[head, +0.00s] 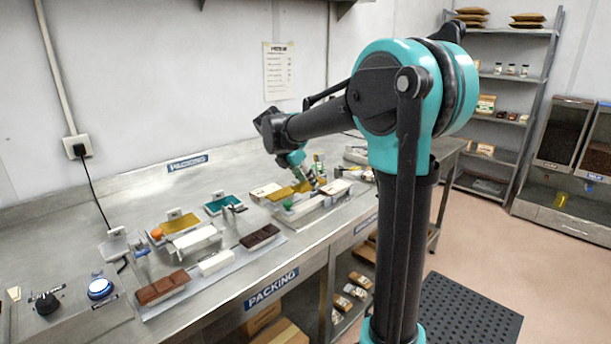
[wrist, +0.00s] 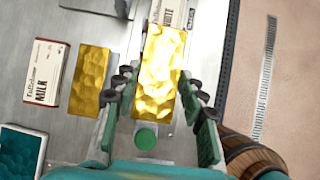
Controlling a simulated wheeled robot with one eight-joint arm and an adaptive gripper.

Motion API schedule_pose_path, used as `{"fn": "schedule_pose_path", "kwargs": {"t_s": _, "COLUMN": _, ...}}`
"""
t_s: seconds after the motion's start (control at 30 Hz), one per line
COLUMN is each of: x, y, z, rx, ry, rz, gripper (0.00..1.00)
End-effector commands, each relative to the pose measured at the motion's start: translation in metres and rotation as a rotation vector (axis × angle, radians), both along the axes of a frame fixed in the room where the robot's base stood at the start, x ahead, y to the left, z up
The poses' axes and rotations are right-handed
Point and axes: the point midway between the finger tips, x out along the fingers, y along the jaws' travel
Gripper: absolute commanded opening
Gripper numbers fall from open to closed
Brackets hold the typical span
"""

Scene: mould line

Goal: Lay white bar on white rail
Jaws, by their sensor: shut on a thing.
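My gripper (wrist: 160,105) has its green fingers along both long sides of a gold-foiled bar, the white bar (wrist: 165,75), and is shut on it. A pale paper part at its far end reads "WHITE". In the head view my gripper (head: 303,178) is small, low over the bench, with the bar partly hidden by it. A pale, long rail-like piece (head: 310,205) lies there, probably the white rail. I cannot tell whether the bar touches it. A green round knob (wrist: 146,135) sits just below the bar in the wrist view.
A second gold-foiled bar (wrist: 90,80) beside a paper part marked "MILK" lies to the left. A teal tray (wrist: 20,155) is at lower left. Brown bars (head: 163,288) and a white block (head: 215,262) lie nearer on the bench. The bench's edge runs along the right in the wrist view.

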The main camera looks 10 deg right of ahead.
Motion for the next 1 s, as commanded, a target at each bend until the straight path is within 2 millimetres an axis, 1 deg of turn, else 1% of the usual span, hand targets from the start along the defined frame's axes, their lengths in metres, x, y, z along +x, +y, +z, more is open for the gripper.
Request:
{"fn": "schedule_pose_path", "kwargs": {"t_s": 0.6, "x": 0.0, "y": 0.0, "z": -0.049, "rx": 0.0, "ry": 0.0, "rz": 0.0, "gripper": 0.08}}
{"fn": "schedule_pose_path", "kwargs": {"t_s": 0.8, "x": 0.0, "y": 0.0, "z": -0.058, "rx": 0.0, "ry": 0.0, "rz": 0.0, "gripper": 0.08}}
{"fn": "schedule_pose_path", "kwargs": {"t_s": 1.0, "x": 0.0, "y": 0.0, "z": -0.06, "rx": 0.0, "ry": 0.0, "rz": 0.0, "gripper": 0.08}}
